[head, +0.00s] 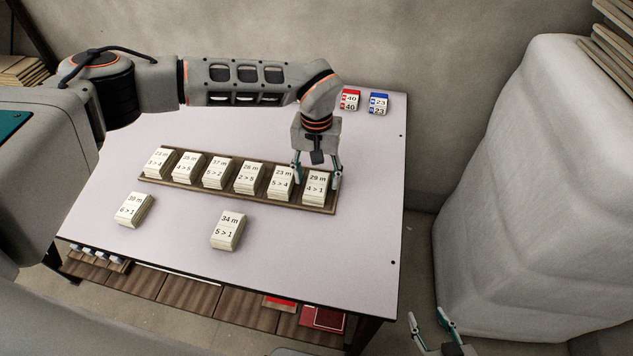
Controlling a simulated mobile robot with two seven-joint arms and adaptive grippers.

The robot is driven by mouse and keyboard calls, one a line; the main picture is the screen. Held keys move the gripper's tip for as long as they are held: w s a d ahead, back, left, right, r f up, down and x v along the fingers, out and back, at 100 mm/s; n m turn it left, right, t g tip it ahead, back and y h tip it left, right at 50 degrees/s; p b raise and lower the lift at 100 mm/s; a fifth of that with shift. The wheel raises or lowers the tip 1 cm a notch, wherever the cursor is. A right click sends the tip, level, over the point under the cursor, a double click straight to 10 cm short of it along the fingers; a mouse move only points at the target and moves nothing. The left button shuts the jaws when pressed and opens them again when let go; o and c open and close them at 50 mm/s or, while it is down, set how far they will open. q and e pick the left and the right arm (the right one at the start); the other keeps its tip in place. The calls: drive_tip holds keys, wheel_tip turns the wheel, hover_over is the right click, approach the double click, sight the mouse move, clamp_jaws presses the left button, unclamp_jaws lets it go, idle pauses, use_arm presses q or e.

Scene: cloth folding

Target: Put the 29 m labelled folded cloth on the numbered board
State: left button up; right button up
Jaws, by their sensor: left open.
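The folded cloth labelled 29 m, 4 > 1 (315,190), sits at the right end of the wooden board (240,192). My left gripper (316,176) is over this cloth, pointing down. Its fingers are apart, one to each side of the cloth's top; whether they touch it I cannot tell. Several other labelled folded cloths stand in a row along the board to the left. Numbers on the board itself are not readable. My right gripper (428,318) is low at the bottom right, off the table, with its fingers apart and empty.
A cloth labelled 34 m (228,230) and another labelled cloth (134,210) lie on the table (330,260) in front of the board. Red (349,100) and blue (378,103) labelled stacks stand at the back right. The table's right front area is clear. A large pale covered object (530,190) stands right.

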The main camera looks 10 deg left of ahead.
sight(317, 184)
use_arm(q)
wheel_tip(317, 184, up, 9)
idle(0.3)
idle(0.5)
